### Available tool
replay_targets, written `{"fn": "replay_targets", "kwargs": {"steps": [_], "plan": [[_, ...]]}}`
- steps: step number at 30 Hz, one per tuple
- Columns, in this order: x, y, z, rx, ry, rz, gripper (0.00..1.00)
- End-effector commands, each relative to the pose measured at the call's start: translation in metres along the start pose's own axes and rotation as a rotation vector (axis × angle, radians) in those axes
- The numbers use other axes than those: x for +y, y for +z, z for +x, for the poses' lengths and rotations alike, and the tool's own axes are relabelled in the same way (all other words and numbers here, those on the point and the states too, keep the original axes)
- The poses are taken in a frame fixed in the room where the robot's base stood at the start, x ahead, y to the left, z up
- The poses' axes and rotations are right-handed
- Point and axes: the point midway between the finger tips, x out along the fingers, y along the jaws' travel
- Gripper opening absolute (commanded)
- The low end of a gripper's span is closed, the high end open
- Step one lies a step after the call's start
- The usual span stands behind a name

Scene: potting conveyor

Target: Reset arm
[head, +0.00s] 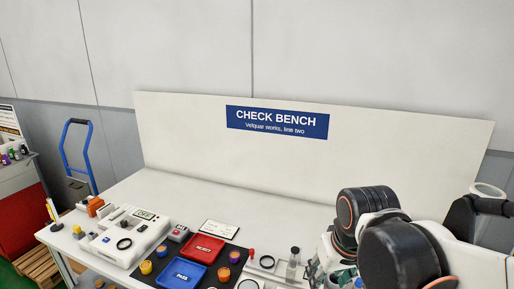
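My arm (399,262) is folded at the lower right, with dark round joints and white links in front of the bench's right end. No fingertips of my gripper can be made out in the head view. The arm covers part of the bench and the things behind it.
A white check bench (150,193) with a tall back panel (390,150) stands ahead. It holds a red tray (205,248), a blue tray (182,274), a white instrument (130,240), small coloured pots and a clear bottle (293,264). A blue hand truck (88,160) stands left. The bench's back strip is clear.

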Motion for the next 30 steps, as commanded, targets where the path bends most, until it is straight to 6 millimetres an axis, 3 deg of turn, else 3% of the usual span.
{"fn": "replay_targets", "kwargs": {"steps": [6,15,30], "plan": [[0.017,0.032,-0.02,0.131,0.022,0.061,0.45],[0.032,0.064,-0.032,0.275,0.05,0.121,0.45],[0.035,0.069,-0.034,0.308,0.057,0.133,0.45]]}}
